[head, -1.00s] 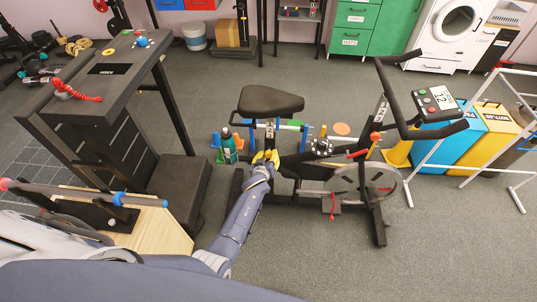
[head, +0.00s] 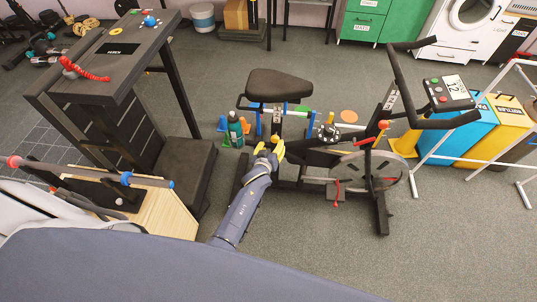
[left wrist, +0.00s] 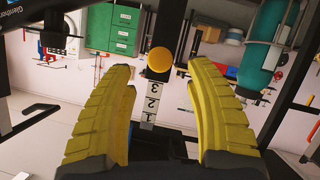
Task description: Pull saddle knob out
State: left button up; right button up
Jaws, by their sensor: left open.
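The exercise bike's black saddle (head: 280,85) sits on a post with a numbered scale (left wrist: 152,103). The round yellow-orange saddle knob (left wrist: 159,60) is on this post, seen between my finger pads in the left wrist view. My left gripper (head: 268,150), with yellow fingers, is below the saddle at the post in the head view. In the left wrist view the left gripper (left wrist: 160,105) is open, a finger on each side of the knob's line, with gaps to both. The knob appears ahead of the fingertips, not gripped. My right gripper is out of view.
A teal bottle (head: 235,128) stands left of the saddle post. The bike's flywheel (head: 370,170) and handlebars (head: 440,122) are to the right. A dark desk-like machine (head: 120,60) stands left. Open grey floor lies in front of the bike.

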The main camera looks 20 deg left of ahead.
pick_arm(q)
jog(key=v, duration=0.6)
dwell(0.6)
jog(key=s+d+f+m+g+h, duration=0.1)
jog(key=s+f+m+g, duration=0.1)
jog(key=s+f, duration=0.55)
jog(key=s+f+m+g, duration=0.2)
jog(key=s+f, duration=0.3)
jog(key=f, duration=0.6)
jog(key=s+d+f+m+g+h, duration=0.1)
jog(key=s+f+m+g, duration=0.15)
jog(key=s+f, duration=0.5)
jog(key=s+a+f+g, duration=0.2)
jog(key=s+f, duration=0.3)
jog(key=s, duration=0.6)
jog(key=s+a+f+m+g, duration=0.1)
jog(key=s+f, duration=0.4)
jog(key=s, duration=0.7)
jog(key=s+a+f+m+g+y, duration=0.1)
jog(key=s+a+f+g, duration=0.2)
jog(key=s, duration=0.8)
notch_tip(320, 180, down, 3)
jog(key=shift+s+a, duration=0.3)
jog(key=shift+a, duration=0.85)
